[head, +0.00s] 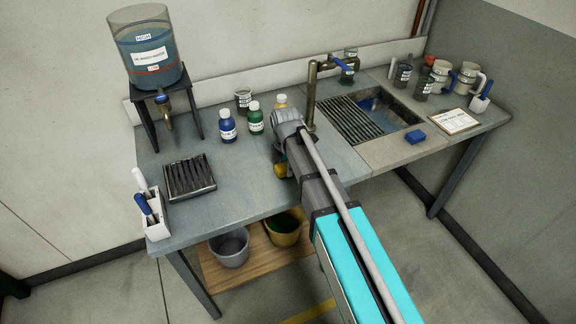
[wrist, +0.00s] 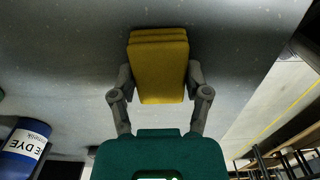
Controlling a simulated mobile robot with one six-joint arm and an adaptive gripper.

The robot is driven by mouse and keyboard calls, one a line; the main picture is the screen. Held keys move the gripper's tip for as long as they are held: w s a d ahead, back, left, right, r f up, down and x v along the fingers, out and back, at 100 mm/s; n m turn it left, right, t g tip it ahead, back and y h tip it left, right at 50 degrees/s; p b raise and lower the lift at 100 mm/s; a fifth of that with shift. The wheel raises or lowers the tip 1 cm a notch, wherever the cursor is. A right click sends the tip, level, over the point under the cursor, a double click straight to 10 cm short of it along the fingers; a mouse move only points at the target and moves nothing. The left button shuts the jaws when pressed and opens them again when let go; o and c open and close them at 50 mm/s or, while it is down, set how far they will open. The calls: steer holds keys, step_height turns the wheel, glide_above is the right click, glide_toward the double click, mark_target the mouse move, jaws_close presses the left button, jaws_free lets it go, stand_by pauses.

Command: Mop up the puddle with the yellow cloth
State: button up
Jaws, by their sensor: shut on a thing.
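The yellow cloth (wrist: 160,70) is a thick folded pad in the wrist view. My gripper (wrist: 160,82) is shut on it, with one finger against each side. In the head view my arm hides most of the cloth, and a small yellow part (head: 281,170) shows beside my gripper (head: 290,165) over the front part of the bench. I cannot tell whether the cloth touches the bench top. I cannot make out a puddle in either view; my arm covers part of the bench.
A blue bottle (head: 228,126) and a green bottle (head: 255,118) stand left of my arm. A dark slotted tray (head: 190,177) lies at the left. Bare bench lies between tray and arm.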

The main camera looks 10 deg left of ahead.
steer(key=shift+s+a, duration=0.7)
steer(key=shift+a, duration=0.3)
steer(key=shift+w+d, duration=0.1)
steer(key=shift+d, duration=0.05)
steer(key=shift+w+d, duration=0.4)
steer(key=shift+d, duration=0.15)
steer(key=shift+r, duration=0.2)
stand_by(0.4)
steer(key=shift+r+p, duration=0.55)
steer(key=shift+p, duration=0.2)
steer(key=shift+r+p, duration=1.25)
